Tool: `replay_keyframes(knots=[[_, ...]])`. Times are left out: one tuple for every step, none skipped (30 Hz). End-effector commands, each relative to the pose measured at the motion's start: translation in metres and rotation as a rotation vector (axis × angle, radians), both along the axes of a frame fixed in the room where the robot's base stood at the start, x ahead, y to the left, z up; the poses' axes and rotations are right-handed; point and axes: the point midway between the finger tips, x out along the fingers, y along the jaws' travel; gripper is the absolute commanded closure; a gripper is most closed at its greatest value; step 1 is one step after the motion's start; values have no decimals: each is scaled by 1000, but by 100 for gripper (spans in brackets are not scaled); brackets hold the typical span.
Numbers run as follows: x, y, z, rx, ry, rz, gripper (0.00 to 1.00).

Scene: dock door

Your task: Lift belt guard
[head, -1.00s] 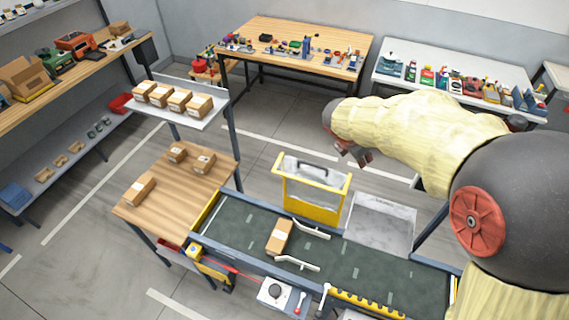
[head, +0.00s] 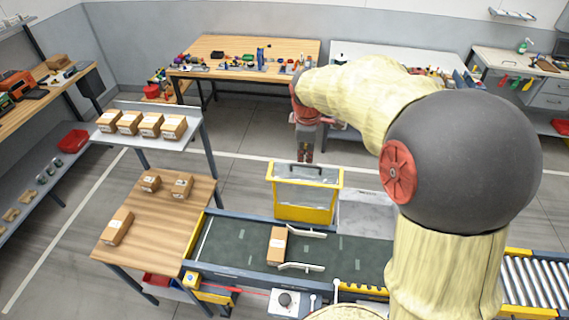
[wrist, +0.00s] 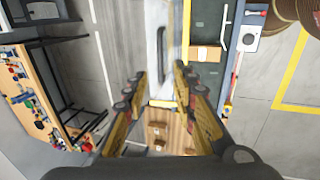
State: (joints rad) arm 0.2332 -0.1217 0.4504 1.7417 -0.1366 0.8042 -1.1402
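The belt guard (head: 305,211) is a clear panel in a yellow frame, upright at the far side of the conveyor belt. A dark handle (head: 302,169) runs along its top. My gripper (head: 305,158) hangs fingers down just behind or above the handle in the head view; the exact gap is hard to judge. In the wrist view the two fingers of my gripper (wrist: 161,72) are spread apart with nothing between the tips. The handle (wrist: 160,54) shows beyond them, lined up lengthwise between the fingers. The guard appears unheld.
A cardboard box (head: 277,246) sits on the belt (head: 345,251) between white guide arms. A wooden table (head: 155,220) with small boxes stands left, below a shelf (head: 150,140) of boxes. Workbenches line the back. Open floor lies behind the guard.

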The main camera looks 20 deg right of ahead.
Motion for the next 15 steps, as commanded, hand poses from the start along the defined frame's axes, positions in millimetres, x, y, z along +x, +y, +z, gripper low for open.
replay_keyframes(knots=[[0, 0, -2, 3, 1, -11, 73], [0, 0, -3, 4, 2, -16, 73], [0, -1, -6, 4, 2, -18, 73], [1, -1, -9, 5, 3, -18, 73], [2, -2, -12, 5, 3, -18, 73], [3, -3, -18, 4, 4, -17, 73], [4, -3, -22, 5, 5, -17, 73], [5, -4, -26, 4, 5, -16, 73], [6, -5, -33, 3, 5, -17, 73], [7, -6, -37, 3, 5, -16, 73], [9, -7, -41, 3, 4, -16, 73], [10, -8, -47, 3, 5, -16, 73], [11, -9, -51, 3, 4, -16, 73], [12, -9, -55, 3, 3, -16, 73], [13, -10, -59, 3, 3, -16, 73]])
